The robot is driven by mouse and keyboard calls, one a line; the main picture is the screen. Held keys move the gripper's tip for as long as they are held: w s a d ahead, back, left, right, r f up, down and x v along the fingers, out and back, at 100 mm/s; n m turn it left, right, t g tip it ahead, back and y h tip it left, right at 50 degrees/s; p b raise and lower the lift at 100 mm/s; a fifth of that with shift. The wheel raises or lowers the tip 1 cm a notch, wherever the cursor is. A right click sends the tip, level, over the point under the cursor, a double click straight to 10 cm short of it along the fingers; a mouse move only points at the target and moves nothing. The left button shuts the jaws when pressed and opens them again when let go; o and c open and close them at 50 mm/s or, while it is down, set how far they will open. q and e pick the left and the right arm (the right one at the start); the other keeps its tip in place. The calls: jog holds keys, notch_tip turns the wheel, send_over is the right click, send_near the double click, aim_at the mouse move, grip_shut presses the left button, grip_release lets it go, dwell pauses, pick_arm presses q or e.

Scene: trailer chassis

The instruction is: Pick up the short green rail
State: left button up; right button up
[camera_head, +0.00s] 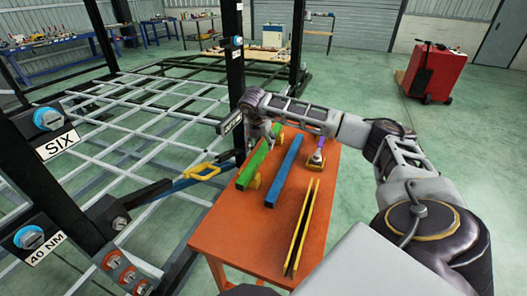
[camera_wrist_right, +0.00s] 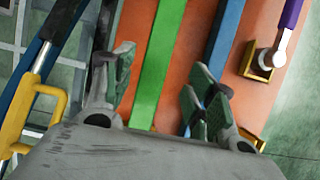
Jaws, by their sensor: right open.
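The short green rail (camera_head: 252,168) lies along the left side of the orange table (camera_head: 245,238). My right gripper (camera_head: 262,133) is over the far end of the rail in the head view. In the right wrist view the green rail (camera_wrist_right: 160,58) runs between the two spread fingers of the right gripper (camera_wrist_right: 163,92). The fingers are open, with visible gaps beside the rail. Their exact height over the table is hard to tell. My left gripper is not in view.
A blue rail (camera_head: 284,172) lies close beside the green one. A yellow handle (camera_head: 203,172) stands left of the table, by the trailer chassis (camera_head: 118,150). A red cart (camera_head: 434,73) stands far right.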

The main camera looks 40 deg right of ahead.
aim_at(263, 147)
jog(key=shift+f, duration=0.15)
jog(key=shift+w+a+x, duration=0.1)
jog(key=shift+x, duration=1.15)
jog(key=shift+w+a+x, duration=0.1)
jog(key=shift+x, duration=1.15)
jog(key=shift+c, duration=0.3)
grip_shut()
